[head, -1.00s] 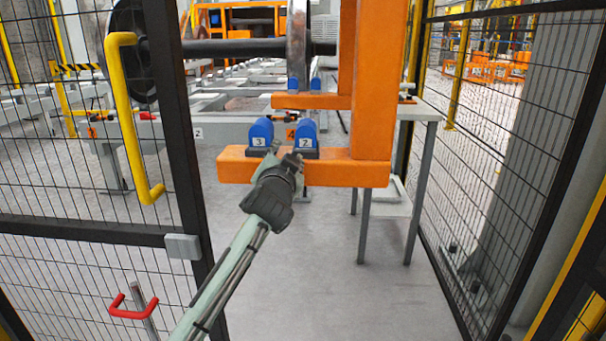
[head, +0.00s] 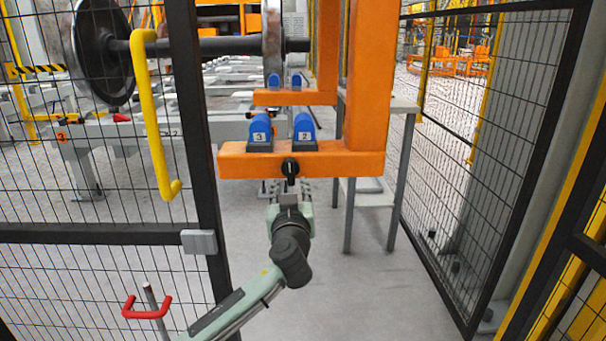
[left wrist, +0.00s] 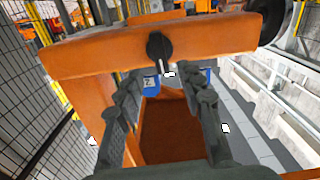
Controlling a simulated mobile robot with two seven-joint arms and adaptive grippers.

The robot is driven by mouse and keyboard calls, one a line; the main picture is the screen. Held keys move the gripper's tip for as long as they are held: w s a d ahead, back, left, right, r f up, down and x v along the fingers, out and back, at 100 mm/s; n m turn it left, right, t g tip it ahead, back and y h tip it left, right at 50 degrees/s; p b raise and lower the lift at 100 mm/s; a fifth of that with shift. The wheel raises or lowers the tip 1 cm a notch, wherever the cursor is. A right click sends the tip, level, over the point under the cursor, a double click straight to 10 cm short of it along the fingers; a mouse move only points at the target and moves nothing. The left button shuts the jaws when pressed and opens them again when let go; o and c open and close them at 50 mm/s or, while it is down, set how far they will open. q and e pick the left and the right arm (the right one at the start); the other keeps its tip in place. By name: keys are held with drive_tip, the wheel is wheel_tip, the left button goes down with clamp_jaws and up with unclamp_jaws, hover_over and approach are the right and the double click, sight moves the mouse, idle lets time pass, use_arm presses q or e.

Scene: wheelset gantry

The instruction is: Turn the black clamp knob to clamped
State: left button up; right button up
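The black clamp knob (head: 290,167) is on the front face of the orange gantry beam (head: 240,162), below the two blue blocks. Its handle points down in the head view. In the left wrist view the knob (left wrist: 158,47) shows with a light-edged handle, above and between my fingers. My left gripper (head: 291,188) is just below the knob in the head view, fingers spread. In the left wrist view the left gripper (left wrist: 165,90) is open with nothing between its fingers; whether a fingertip touches the knob cannot be told. My right gripper is not in view.
Blue blocks numbered 3 (head: 260,130) and 2 (head: 304,130) sit on the beam. A wheelset (head: 100,50) is behind. A mesh gate with a yellow handle (head: 155,120) stands left, a mesh fence (head: 480,150) right. A grey table (head: 400,106) stands behind the orange post.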

sight(290, 172)
use_arm(q)
drive_tip(key=w, duration=0.7)
drive_tip(key=shift+w+p, duration=0.3)
drive_tip(key=shift+p, duration=0.05)
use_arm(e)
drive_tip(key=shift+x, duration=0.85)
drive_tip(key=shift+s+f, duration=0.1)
use_arm(q)
clamp_jaws()
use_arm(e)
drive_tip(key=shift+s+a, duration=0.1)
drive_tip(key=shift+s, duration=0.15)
